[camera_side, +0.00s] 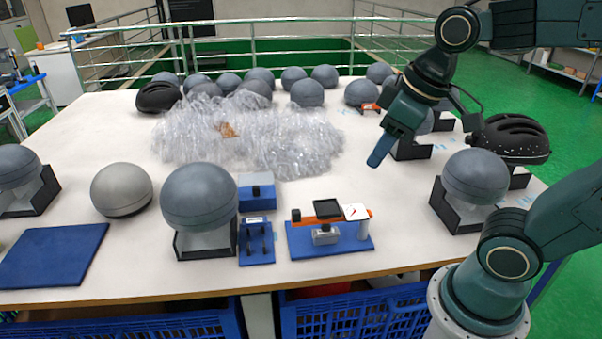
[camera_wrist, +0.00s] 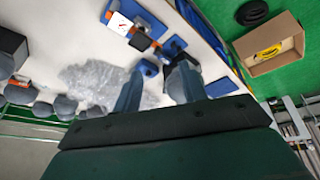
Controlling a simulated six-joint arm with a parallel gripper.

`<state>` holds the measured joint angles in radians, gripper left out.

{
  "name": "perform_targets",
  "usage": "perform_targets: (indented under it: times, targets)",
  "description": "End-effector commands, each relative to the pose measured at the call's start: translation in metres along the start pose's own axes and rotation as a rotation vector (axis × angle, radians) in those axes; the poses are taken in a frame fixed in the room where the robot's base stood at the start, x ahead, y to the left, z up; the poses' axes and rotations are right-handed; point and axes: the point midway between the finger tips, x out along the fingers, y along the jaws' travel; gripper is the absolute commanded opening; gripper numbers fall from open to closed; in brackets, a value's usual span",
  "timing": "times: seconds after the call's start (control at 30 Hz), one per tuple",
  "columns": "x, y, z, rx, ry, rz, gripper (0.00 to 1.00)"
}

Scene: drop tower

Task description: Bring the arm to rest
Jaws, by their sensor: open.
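My gripper (camera_side: 383,146) hangs in the air above the right half of the white table (camera_side: 395,245), pointing down and to the left in the side view. Nothing is between its fingers. In the wrist view my gripper (camera_wrist: 158,92) shows two blue-grey fingers spread well apart, with the table far beyond them. From the side the fingers overlap, so their gap is hidden there.
Grey domes (camera_side: 200,197) stand on the table, some in black holders. A blue-based device (camera_side: 330,232) sits near the front edge. Clear plastic wrap (camera_side: 250,135) covers the middle. A black helmet (camera_side: 510,138) is at the right. Railings (camera_side: 270,45) run behind.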

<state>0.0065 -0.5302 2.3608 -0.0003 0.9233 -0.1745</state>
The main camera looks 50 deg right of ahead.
Motion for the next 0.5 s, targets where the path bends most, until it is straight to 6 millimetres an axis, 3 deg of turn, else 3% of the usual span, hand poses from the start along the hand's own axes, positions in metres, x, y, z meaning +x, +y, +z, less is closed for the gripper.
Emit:
perform_targets:
  times: [0.2,0.5]
  targets:
    - [-0.008,-0.006,0.03,0.109,0.071,0.007,0.42]
    - [-0.009,-0.009,0.046,0.17,0.104,0.006,0.42]
